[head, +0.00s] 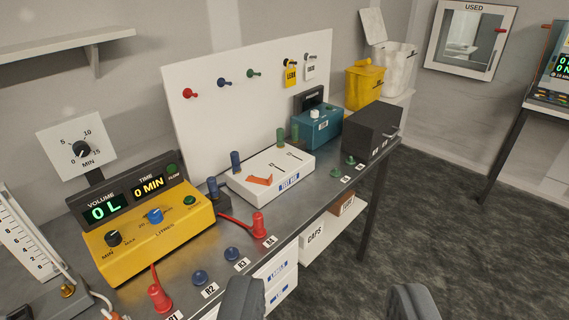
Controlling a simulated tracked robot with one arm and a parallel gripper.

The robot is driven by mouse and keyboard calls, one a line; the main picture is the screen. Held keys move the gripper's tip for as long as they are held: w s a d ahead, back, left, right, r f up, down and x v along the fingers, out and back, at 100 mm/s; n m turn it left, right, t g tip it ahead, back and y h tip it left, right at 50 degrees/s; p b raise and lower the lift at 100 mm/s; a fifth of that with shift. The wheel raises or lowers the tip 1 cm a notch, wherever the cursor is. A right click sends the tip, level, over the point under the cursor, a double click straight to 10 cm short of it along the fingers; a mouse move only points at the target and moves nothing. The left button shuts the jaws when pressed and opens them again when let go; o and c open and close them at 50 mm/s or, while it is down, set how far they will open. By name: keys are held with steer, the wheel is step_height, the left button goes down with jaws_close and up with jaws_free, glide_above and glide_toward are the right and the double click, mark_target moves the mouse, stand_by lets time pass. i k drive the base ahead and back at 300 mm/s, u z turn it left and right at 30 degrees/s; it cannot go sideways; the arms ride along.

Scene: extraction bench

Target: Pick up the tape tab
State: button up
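No piece is labelled as the tape tab. A small orange flat piece (259,180) lies on top of the white box (272,192) marked with a label on its front, and it may be the tape tab, though it is too small to tell. My gripper (326,303) shows at the bottom edge as two dark fingers, wide apart with nothing between them. It is in the foreground, below and to the right of the orange piece in the picture, and apart from it.
The metal bench (210,262) carries a yellow pump unit (150,238), a teal box (315,128) and a dark box (371,131). Red connectors (258,224) and blue caps (231,254) line its front. A white pegboard (225,125) stands behind. Open floor lies to the right.

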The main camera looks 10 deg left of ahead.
mark_target(251, 179)
steer(key=z, duration=0.2)
steer(key=i, duration=1.7)
steer(key=u, duration=0.15)
